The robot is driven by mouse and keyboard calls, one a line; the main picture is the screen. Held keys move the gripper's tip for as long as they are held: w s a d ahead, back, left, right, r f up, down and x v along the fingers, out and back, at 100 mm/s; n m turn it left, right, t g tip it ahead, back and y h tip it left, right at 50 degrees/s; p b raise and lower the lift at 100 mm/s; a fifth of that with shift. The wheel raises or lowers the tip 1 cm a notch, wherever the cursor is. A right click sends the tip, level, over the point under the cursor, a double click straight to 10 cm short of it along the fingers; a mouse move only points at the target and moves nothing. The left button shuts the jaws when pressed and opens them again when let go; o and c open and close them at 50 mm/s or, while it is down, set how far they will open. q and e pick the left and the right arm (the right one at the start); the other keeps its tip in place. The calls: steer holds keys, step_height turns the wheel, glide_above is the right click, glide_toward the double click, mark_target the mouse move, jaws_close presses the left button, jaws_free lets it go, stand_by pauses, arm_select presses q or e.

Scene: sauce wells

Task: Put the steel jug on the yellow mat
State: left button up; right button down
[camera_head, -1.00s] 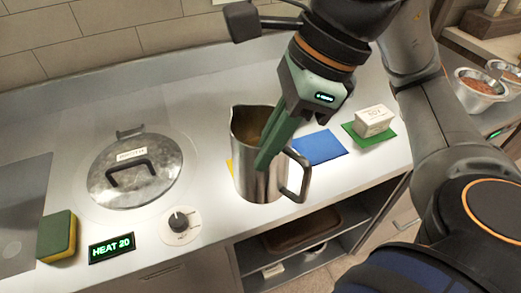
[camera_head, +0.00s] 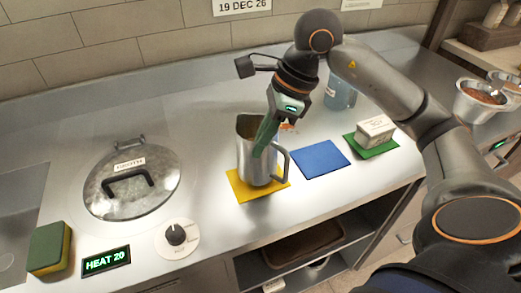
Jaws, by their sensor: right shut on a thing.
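The steel jug (camera_head: 252,165) stands upright over the yellow mat (camera_head: 243,192), with its handle to the right. Its base appears to be on the mat; I cannot tell whether it fully touches. The mat shows at the jug's left, front and right. My right gripper (camera_head: 262,142) reaches down from above and is shut on the jug, one green finger at its wall. The far finger and the jug's inside are partly hidden. My left gripper is out of view.
A blue mat (camera_head: 320,159) is empty to the right. A green mat (camera_head: 357,144) holds a white block (camera_head: 375,130). The lidded well (camera_head: 110,205), knob (camera_head: 176,235) and sponge (camera_head: 48,248) are left. A blue container (camera_head: 341,92) stands behind my arm.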

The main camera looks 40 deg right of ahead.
steer(key=shift+f, duration=1)
steer(key=shift+f, duration=0.1)
steer(key=shift+f+b, duration=0.15)
steer(key=shift+b, duration=0.2)
steer(key=c, duration=1)
jaws_free()
steer(key=shift+r+p, duration=0.2)
steer(key=shift+p, duration=0.1)
steer(key=p+v, duration=0.1)
steer(key=v, duration=1.1)
steer(key=shift+s, duration=0.1)
